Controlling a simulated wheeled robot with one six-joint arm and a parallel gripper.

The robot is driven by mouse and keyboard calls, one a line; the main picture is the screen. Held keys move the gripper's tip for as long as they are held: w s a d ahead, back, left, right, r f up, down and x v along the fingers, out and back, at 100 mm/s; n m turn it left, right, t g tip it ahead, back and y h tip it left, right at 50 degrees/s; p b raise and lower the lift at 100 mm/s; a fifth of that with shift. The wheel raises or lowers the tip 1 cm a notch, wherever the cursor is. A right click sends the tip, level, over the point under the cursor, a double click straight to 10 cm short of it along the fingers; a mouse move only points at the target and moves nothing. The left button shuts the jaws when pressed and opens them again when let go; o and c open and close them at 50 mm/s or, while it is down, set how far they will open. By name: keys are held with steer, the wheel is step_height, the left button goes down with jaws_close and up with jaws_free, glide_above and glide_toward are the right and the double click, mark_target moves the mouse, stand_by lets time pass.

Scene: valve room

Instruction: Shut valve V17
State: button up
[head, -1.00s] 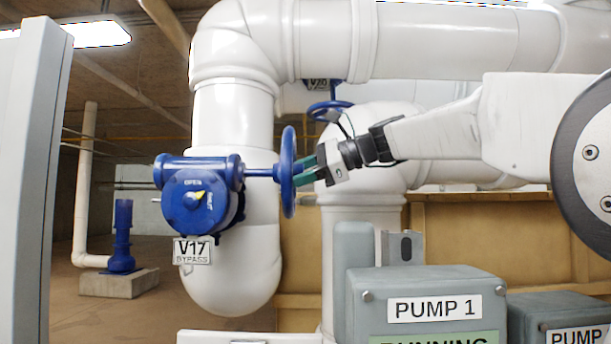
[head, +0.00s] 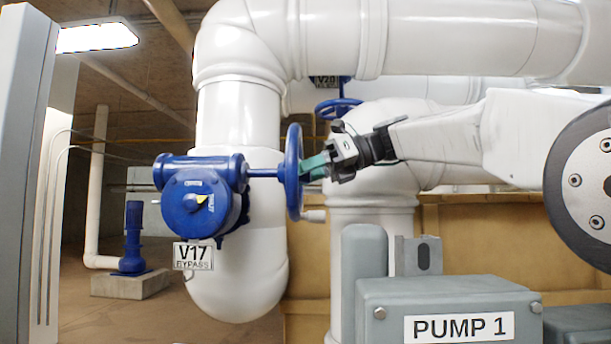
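Valve V17 (head: 195,200) is a blue gearbox on the left, in front of a thick white pipe. A tag below it (head: 193,257) reads V17 BYPASS. The yellow pointer (head: 203,199) on its round face points up and to the right; the dial lettering is too small to read surely. Its blue handwheel (head: 293,172) stands on a shaft to the right, seen nearly edge-on. My gripper (head: 313,167), with green fingertips, reaches from the right to the handwheel's right side. The fingertips are at or very near the rim; I cannot tell whether they close on it.
Another blue handwheel (head: 338,107) with a V20-like tag sits behind and above my gripper. A grey PUMP 1 box (head: 450,305) stands at lower right. A grey post (head: 28,130) is at the left edge. White pipes run overhead.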

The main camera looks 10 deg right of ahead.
steer(key=m+g+y, duration=0.1)
steer(key=m+g, duration=0.1)
steer(key=m, duration=0.2)
steer(key=m+g+y, duration=0.1)
steer(key=m, duration=0.2)
steer(key=shift+s+m+g+y, duration=0.1)
steer(key=shift+m+g+y, duration=0.3)
steer(key=shift+r, duration=0.1)
stand_by(0.4)
steer(key=o, duration=1.3)
steer(key=shift+c, duration=0.2)
